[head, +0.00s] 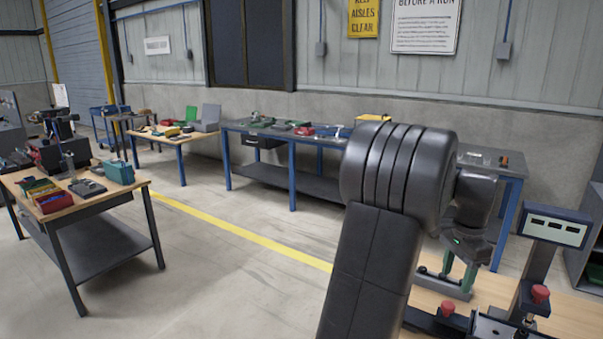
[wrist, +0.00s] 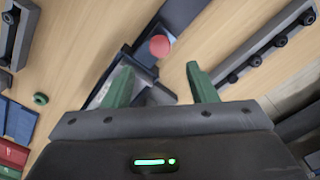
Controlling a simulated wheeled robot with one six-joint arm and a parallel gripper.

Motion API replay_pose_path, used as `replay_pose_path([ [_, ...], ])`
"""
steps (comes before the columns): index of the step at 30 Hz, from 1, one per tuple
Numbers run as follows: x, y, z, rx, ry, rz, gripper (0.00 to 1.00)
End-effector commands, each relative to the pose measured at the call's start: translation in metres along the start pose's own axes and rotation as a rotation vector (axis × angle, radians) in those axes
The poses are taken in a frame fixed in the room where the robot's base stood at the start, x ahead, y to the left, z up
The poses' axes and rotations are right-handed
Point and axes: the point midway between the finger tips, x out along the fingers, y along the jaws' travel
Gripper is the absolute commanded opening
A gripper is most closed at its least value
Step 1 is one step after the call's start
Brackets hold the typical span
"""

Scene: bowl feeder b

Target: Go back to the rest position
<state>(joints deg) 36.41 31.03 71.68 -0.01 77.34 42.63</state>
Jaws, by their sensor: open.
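My gripper (wrist: 158,78) shows in the wrist view with its two green fingers spread apart and nothing held between them. It points down over a wooden bench top (wrist: 85,50). In the head view my gripper (head: 458,274) is at the lower right, partly behind my own dark arm, above the wooden bench top (head: 575,312). Beyond the fingertips in the wrist view is a red round knob (wrist: 160,46) on a dark fixture. I cannot tell the exact height above the bench.
A dark rail with knobs (wrist: 270,48) lies right of the fingers. A small green ring (wrist: 40,99) and a red bin (wrist: 12,152) are at left. A post with a display (head: 555,230) stands right of my gripper. Open floor (head: 200,280) lies left.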

Motion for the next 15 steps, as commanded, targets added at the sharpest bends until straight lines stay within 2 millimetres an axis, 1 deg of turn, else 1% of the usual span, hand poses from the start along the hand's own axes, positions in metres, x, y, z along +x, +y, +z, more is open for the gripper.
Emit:
replay_pose_path([
  [1,0.010,0.000,0.001,0.000,-0.003,0.003,0.52],
  [3,0.025,0.001,0.001,0.000,-0.003,0.003,0.52],
  [9,0.060,0.000,0.001,0.000,-0.003,0.003,0.52],
  [15,0.080,0.000,0.001,0.000,-0.001,0.001,0.52],
])
